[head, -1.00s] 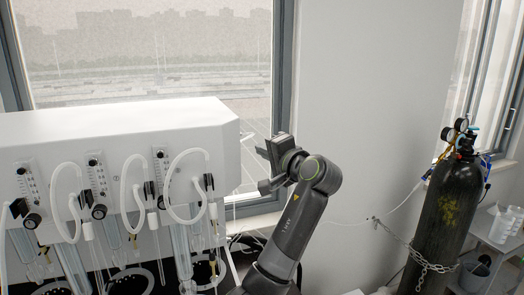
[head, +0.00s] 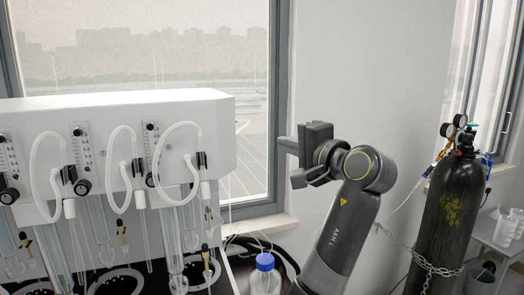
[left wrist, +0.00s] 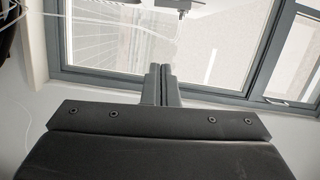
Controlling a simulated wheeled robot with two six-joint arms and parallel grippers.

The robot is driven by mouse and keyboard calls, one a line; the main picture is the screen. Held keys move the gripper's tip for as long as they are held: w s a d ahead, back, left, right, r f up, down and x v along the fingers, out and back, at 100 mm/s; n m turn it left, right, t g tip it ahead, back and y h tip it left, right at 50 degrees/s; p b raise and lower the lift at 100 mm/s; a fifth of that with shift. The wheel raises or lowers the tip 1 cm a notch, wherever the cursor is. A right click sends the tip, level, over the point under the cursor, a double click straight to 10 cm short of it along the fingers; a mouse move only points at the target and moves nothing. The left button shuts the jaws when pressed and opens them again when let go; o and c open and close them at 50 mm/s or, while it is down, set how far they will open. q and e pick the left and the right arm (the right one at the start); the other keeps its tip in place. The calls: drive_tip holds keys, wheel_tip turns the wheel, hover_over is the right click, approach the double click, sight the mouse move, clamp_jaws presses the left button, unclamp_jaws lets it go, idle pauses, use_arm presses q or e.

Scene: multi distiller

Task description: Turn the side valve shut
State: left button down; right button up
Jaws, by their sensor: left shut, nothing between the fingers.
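The white distiller housing (head: 120,120) stands at the left in the head view. Its front carries flow gauges, black knobs (head: 84,187) and looped white hoses (head: 122,165). I cannot make out which part is the side valve; the housing's right side is mostly turned away. My left gripper (head: 288,160) is to the right of the housing, apart from it, in front of the window frame. In the left wrist view its two fingers (left wrist: 160,84) are together with nothing between them. A small pale fitting (left wrist: 176,5) with a dark part shows at that view's top edge. My right gripper is out of view.
A dark gas cylinder (head: 446,220) with gauges and a chain stands at the right. A blue-capped bottle (head: 265,277) stands below my left arm. The wall (head: 370,70) behind is bare. Glass tubes hang under the housing.

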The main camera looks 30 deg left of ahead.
use_arm(q)
drive_tip(key=w+a+p, duration=0.1)
drive_tip(key=a+p, duration=0.5)
drive_tip(key=a, duration=0.5)
drive_tip(key=shift+w+a+f+p, duration=0.15)
drive_tip(key=shift+w+p, duration=0.1)
drive_tip(key=shift+p, duration=0.15)
drive_tip(key=shift+w, duration=0.1)
drive_tip(key=shift+s+a+f, duration=0.15)
drive_tip(key=shift+s+a, duration=0.05)
drive_tip(key=shift+s, duration=0.15)
